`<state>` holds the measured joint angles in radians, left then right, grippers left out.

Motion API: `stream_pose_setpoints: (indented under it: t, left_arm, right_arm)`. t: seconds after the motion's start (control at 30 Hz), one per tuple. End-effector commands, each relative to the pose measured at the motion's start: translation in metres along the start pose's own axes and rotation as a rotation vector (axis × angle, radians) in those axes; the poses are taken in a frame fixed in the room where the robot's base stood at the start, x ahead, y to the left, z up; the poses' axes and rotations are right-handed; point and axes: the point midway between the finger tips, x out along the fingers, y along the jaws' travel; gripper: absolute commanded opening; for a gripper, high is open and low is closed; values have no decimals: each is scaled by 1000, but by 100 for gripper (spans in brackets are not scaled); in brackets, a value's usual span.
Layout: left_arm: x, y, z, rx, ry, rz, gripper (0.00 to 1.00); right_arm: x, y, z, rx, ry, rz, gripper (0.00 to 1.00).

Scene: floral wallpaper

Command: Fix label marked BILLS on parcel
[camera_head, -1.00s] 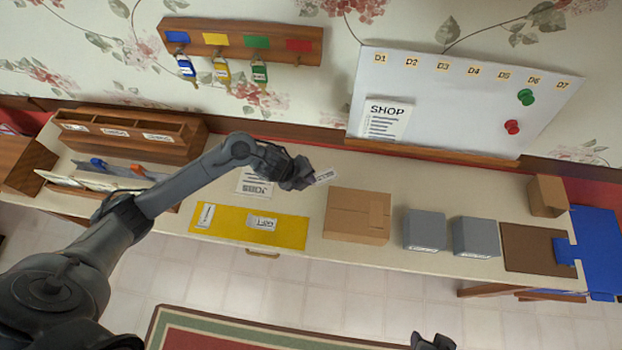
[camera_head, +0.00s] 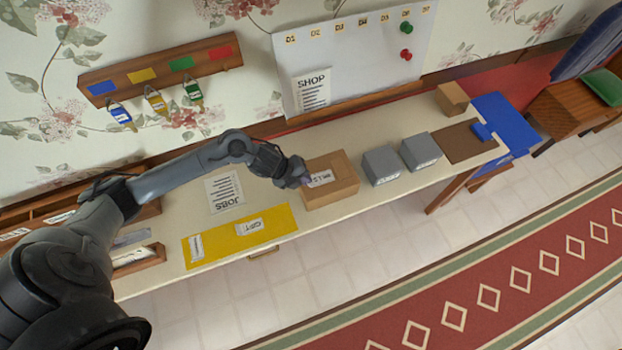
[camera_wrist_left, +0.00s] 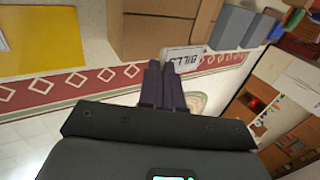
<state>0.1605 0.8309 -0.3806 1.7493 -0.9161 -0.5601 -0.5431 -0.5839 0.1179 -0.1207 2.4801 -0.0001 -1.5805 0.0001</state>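The parcel (camera_head: 332,190) is a brown cardboard box on the bench, between the yellow mat and the grey boxes. The white label (camera_head: 320,179) appears over the parcel's top in the head view; its print reads BILLS in the left wrist view (camera_wrist_left: 186,57). My left gripper (camera_head: 303,181) is at the parcel's left side, its fingers together on the label's edge. The wrist view shows the parcel (camera_wrist_left: 150,37) just beyond the fingertips (camera_wrist_left: 160,68). I cannot tell whether the label touches the parcel. My right gripper is not in view.
The yellow mat (camera_head: 215,241) left of the parcel carries other labels, one reading GIFT (camera_head: 249,227). Two grey boxes (camera_head: 382,166) stand close on the parcel's right. A JOBS sheet (camera_head: 224,191) lies behind the mat. A whiteboard (camera_head: 360,50) stands behind the parcel.

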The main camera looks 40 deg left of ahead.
Motion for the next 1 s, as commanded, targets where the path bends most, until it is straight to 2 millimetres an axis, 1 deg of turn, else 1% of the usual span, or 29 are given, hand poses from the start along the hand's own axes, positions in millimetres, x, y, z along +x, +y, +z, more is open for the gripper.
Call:
stream_pose_setpoints:
  t: [0.03, 0.13, 0.37, 0.8, 1.0]
  left_arm:
    - [-2, 2, 0, -1, 2, 0, 0]
    - [0, 4, -1, -1, 1, -6, 0]
    - [8, 9, -1, -1, 1, -7, 0]
    - [35, 25, -1, -1, 0, -6, 0]
    - [46, 31, -1, -1, 0, -6, 0]
  right_arm:
    - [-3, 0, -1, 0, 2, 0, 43]
    - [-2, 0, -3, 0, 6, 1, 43]
    - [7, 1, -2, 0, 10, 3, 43]
    - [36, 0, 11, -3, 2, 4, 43]
    - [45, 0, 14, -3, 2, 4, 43]
